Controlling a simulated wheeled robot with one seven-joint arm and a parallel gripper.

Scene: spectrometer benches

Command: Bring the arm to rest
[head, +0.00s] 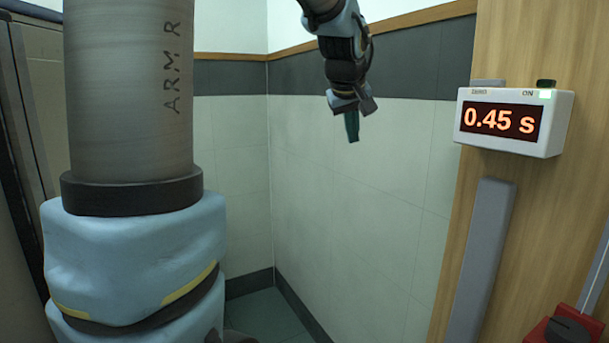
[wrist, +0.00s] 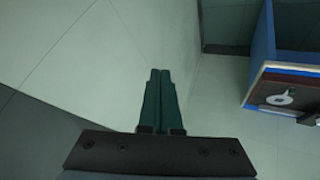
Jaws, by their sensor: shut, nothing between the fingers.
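My gripper (head: 352,125) hangs from my arm in the upper middle of the head view, pointing down, in front of the pale tiled wall. In the wrist view its two dark green fingers (wrist: 160,85) lie side by side, shut, with nothing between them. Nothing touches the fingers in either view.
A timer box (head: 513,121) reading 0.45 s is on the wooden panel (head: 540,205) at right. A red block (head: 566,328) with a dark knob is at the lower right. In the wrist view a blue-sided bench (wrist: 262,45) stands at the upper right. Room around my gripper looks free.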

